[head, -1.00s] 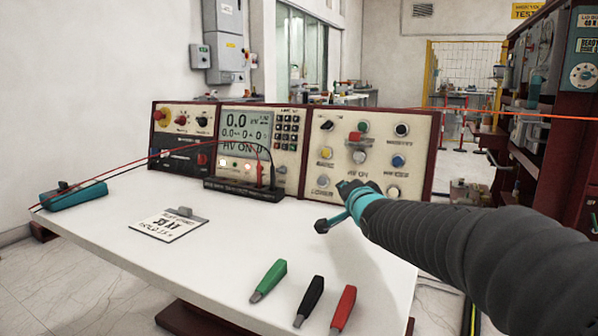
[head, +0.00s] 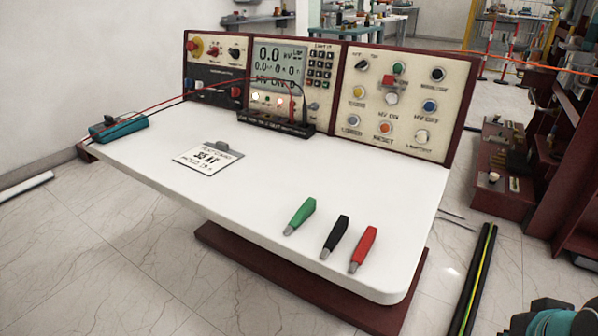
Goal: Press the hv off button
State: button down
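The right-hand control panel (head: 411,104) stands at the back of the white bench and faces me. It carries a green button (head: 399,67), a red one (head: 389,80) just below it and a pale round one (head: 391,98) under that. Yellow (head: 359,91), blue (head: 430,105) and orange (head: 385,127) buttons sit around them. The labels are too small to tell surely which is the hv off button. The middle panel's screen (head: 280,67) shows 0.0 and a line that looks like HV ON. My gripper is out of view; only a teal and dark part of my arm shows at the bottom right.
Green (head: 300,216), black (head: 335,236) and red (head: 363,249) clips lie at the front of the bench (head: 235,210). A card (head: 208,158) and a teal device (head: 118,128) lie further left. A dark red rack (head: 575,160) stands right.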

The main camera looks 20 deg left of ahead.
aim_at(429, 106)
jog(key=u, duration=2.7)
jog(key=k, duration=0.6)
jog(key=z, duration=1.5)
